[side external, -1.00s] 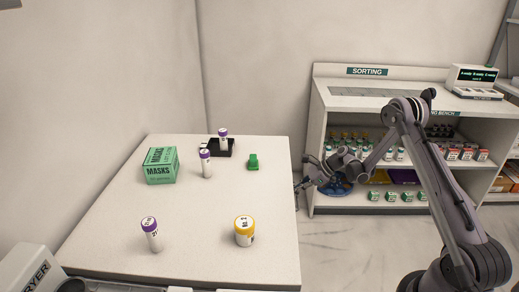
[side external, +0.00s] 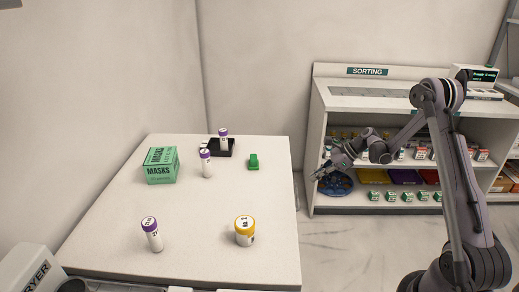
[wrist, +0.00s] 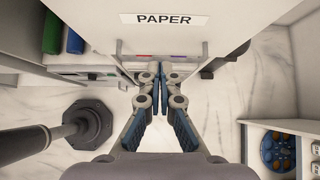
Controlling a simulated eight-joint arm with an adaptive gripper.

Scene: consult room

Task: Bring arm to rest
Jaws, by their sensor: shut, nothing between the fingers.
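My gripper (side external: 316,175) is to the right of the white table (side external: 200,240) in the side external view, clear of its edge and in front of the sorting shelf. In the wrist view my gripper (wrist: 159,80) has its fingers together with nothing between them. It hangs over the floor, in front of a white unit labelled PAPER (wrist: 165,20). My arm is folded back on the right in the side external view.
The table holds a green masks box (side external: 160,166), purple-capped tubes (side external: 152,235), a yellow-lidded jar (side external: 244,232), a black holder (side external: 229,150) and a small green object (side external: 253,162). The sorting shelf (side external: 330,95) stands behind my arm. Marble floor (side external: 345,250) is free between.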

